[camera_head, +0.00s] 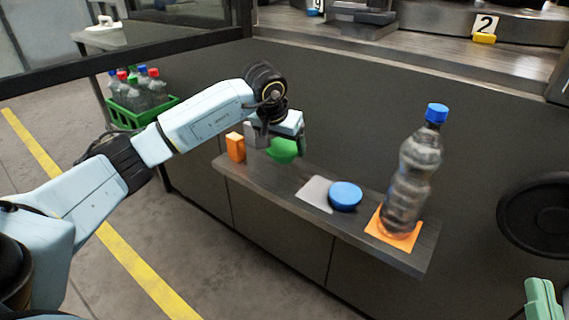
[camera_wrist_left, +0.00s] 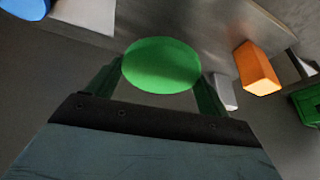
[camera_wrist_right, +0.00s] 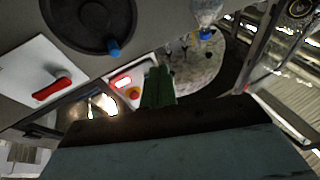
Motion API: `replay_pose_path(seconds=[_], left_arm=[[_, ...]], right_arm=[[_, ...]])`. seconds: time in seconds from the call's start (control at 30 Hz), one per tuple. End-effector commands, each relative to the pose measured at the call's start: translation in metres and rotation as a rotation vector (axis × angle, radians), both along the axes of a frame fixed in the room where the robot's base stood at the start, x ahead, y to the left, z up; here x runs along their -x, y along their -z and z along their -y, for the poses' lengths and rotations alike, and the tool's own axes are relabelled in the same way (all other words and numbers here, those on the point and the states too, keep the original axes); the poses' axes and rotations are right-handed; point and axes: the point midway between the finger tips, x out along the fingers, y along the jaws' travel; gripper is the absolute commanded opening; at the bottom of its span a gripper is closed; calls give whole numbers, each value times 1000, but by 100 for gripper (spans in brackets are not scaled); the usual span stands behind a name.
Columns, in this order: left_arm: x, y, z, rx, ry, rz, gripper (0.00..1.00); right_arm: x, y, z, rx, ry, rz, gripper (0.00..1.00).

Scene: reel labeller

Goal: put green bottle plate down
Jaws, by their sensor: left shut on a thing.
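The green plate (camera_head: 283,150) is a round green disc at the left part of the narrow grey shelf (camera_head: 285,197). My left gripper (camera_head: 284,143) is shut on it. In the left wrist view the green plate (camera_wrist_left: 162,65) sits between the two fingertips (camera_wrist_left: 158,78), with the shelf surface beyond it. I cannot tell whether its underside touches the shelf. My right gripper (camera_head: 543,303) shows only partly at the lower right corner. In the right wrist view its fingers (camera_wrist_right: 158,87) are together and empty.
An orange block (camera_head: 235,147) stands left of the green plate. A blue disc (camera_head: 345,196) lies by a grey-white square (camera_head: 315,194). A blue-capped bottle (camera_head: 420,165) stands on an orange square (camera_head: 393,238) at the right end. A green crate (camera_head: 140,112) of bottles is behind left.

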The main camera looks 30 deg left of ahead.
Motion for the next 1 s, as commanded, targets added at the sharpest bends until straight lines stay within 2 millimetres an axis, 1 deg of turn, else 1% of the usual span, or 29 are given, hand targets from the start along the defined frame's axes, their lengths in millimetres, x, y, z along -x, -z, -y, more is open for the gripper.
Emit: replay_pose_path(seconds=[0.03, 0.27, 0.37, 0.43, 0.53, 0.7, 0.97, 1.0], left_arm=[[0, 5, 0, 1, 0, 0, 53], [0, 16, 0, 1, 0, 0, 53], [0, 26, 0, 1, -1, 0, 53], [0, 37, 0, 1, -1, -1, 53], [0, 46, 0, 1, -1, -1, 53], [0, 47, 0, 0, -1, 1, 53], [0, 50, 0, 0, -1, 1, 53], [0, 51, 0, 0, -1, 0, 81]], right_arm=[[1, -4, 0, -11, -2, 33, 0], [7, -18, -1, -41, -7, 126, 0], [13, -28, -1, -68, -11, 206, 0], [16, -30, 0, -82, -10, 259, 0], [19, -36, 1, -98, -10, 313, 0], [21, -39, 1, -105, -9, 336, 0], [22, -39, 2, -107, -9, 346, 0], [22, -40, 2, -109, -10, 353, 0]])
